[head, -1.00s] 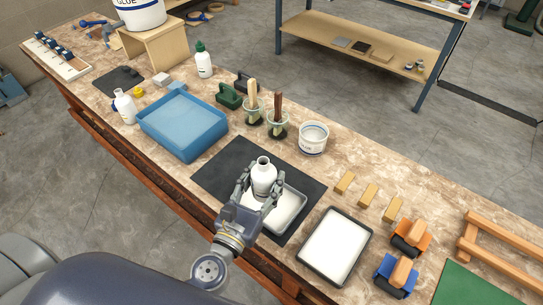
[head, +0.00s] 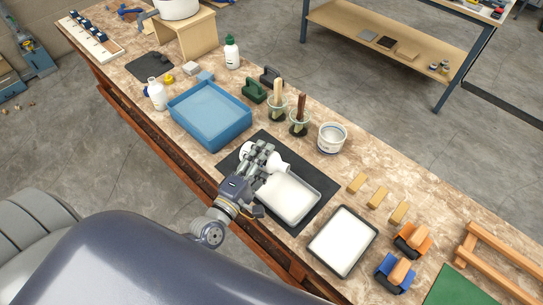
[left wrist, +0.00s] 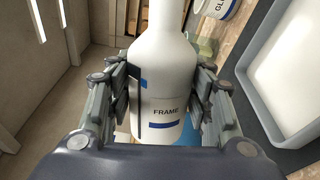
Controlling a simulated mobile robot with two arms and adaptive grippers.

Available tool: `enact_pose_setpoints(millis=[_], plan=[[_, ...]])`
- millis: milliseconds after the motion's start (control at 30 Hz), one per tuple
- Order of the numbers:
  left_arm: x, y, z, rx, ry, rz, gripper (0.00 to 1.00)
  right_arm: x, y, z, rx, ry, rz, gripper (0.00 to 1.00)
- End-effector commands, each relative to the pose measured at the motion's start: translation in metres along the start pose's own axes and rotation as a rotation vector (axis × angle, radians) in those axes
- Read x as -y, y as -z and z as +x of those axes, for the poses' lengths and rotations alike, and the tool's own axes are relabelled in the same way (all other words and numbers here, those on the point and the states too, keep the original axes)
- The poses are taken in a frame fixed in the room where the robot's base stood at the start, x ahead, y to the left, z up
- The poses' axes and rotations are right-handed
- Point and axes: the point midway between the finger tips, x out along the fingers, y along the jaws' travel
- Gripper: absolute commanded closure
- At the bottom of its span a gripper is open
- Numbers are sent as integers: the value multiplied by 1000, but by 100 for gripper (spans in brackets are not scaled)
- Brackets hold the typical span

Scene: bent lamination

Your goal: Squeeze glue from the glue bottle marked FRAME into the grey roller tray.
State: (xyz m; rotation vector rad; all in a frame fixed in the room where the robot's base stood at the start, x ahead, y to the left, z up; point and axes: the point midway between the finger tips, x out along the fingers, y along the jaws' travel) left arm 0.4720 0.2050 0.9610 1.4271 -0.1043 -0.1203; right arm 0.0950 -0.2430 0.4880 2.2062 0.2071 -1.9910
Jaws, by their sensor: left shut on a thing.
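My left gripper (head: 262,160) is shut on the white glue bottle (head: 281,168), whose label reads FRAME in the left wrist view (left wrist: 165,112). The bottle is tipped over, its neck pointing right in the head view, toward the grey roller tray (head: 290,216). The neck is at the tray's far end; I cannot tell whether the mouth is right over it. No glue stream is visible. The tray lies on a black mat and looks white inside. It also shows at the right of the left wrist view (left wrist: 262,112). My right gripper is not in view.
A blue tub (head: 210,115) stands left of the mat. Brush jars (head: 277,107) and a white glue tub (head: 332,138) stand behind it. A dark-rimmed white tray (head: 342,242) and wooden blocks (head: 378,198) are at right. Other bottles (head: 157,96) stand further left.

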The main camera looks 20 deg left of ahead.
Motion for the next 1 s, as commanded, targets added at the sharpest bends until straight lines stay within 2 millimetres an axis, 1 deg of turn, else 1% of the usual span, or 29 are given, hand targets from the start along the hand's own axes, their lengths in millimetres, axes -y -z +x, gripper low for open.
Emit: enact_pose_setpoints(millis=[33, 100, 200, 300, 400, 500, 600, 700, 1000], plan=[[0, 1, 0, -2, 0, 114, 82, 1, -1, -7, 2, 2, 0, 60], [4, 3, 0, -2, 1, 285, 82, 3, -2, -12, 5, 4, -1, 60], [6, -6, 0, -4, -1, 487, 82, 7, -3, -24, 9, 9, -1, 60], [10, -12, 0, -4, 0, 678, 82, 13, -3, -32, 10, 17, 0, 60], [14, -18, 0, -3, -1, 837, 82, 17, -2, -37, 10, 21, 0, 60], [16, -22, 0, -2, -1, 954, 82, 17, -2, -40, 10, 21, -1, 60], [18, -24, 0, -2, -2, 1030, 82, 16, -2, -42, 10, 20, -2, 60], [19, -25, 0, -3, -2, 1066, 82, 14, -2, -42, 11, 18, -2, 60], [20, -25, 0, -2, -2, 1073, 82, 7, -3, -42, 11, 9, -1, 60]])
